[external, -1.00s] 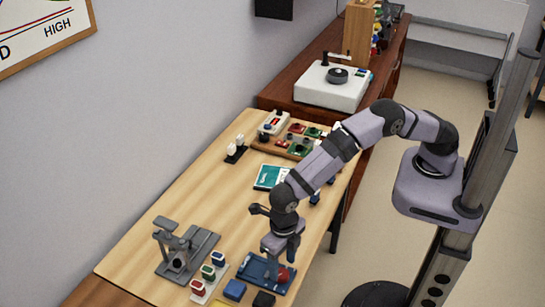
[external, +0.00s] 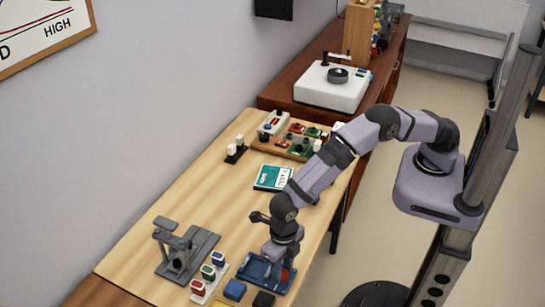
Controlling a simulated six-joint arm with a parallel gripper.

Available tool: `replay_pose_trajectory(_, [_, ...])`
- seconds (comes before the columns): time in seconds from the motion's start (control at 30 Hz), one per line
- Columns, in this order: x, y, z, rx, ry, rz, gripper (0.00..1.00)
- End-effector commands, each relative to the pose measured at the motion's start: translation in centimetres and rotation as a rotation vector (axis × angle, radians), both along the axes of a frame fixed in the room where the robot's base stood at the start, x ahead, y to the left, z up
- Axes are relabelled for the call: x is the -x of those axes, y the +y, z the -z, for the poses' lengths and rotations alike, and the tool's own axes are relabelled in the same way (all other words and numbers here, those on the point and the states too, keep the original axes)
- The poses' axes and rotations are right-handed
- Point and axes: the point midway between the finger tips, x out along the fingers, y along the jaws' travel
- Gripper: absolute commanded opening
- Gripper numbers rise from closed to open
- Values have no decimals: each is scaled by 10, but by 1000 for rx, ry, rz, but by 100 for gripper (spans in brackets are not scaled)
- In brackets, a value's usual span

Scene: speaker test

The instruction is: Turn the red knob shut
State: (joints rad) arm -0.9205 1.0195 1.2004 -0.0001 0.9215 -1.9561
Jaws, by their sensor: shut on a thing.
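The red knob (external: 286,276) shows as a small patch of red at the right end of a dark blue tray (external: 252,277), near the front edge of the wooden table. My gripper (external: 281,265) points down over the tray and is shut on the red knob. The fingers and wrist cover much of the knob, so its turn angle cannot be seen.
Left of the tray stand a white rack (external: 205,288) with red, green and blue items and a grey stand (external: 188,252). A blue block (external: 234,290) and a black block (external: 263,300) lie close in front. A teal booklet (external: 273,177) lies farther back.

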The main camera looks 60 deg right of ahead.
Motion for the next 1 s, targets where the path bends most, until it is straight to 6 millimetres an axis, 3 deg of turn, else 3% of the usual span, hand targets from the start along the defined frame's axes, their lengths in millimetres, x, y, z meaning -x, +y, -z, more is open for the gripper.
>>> replay_pose_trajectory(0.37, [0, 0, 0, 0, 0, 137, 9])
replay_pose_trajectory(1.0, [0, 0, 0, 0, 0, 601, 9])
